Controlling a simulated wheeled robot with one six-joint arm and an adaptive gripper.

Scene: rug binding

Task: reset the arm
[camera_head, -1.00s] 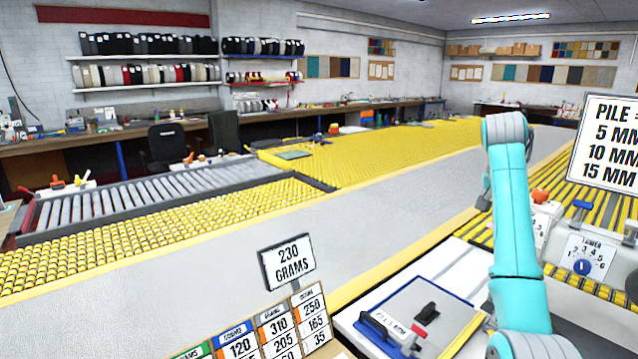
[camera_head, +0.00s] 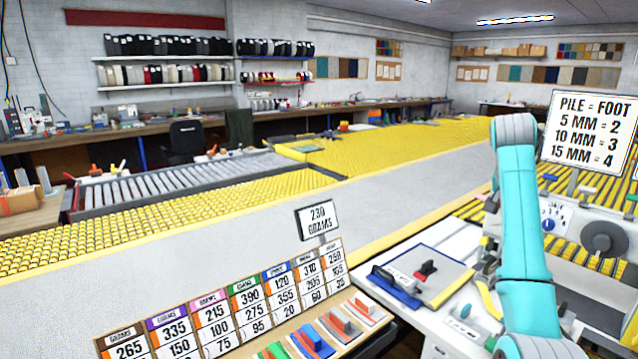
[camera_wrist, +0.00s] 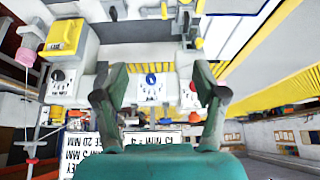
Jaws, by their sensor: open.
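My arm is folded up at the right of the head view, and its end is out of sight there. In the wrist view my gripper (camera_wrist: 157,97) shows two dark grey-green fingers spread apart with nothing between them. Beyond the fingers is the machine (camera_wrist: 152,90), a white body with a blue dial. The wrist picture is upside down, with the pile and foot sign (camera_wrist: 150,142) inverted below the fingers. The same sign (camera_head: 597,130) stands upright at the right of the head view.
A row of number cards (camera_head: 240,305) and a 230 grams sign (camera_head: 318,218) stand at the front. A grey board (camera_head: 430,270) with a blue-edged block and a red-handled piece lies on the white bench. Yellow roller tables (camera_head: 385,145) and a long grey surface (camera_head: 250,235) stretch behind.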

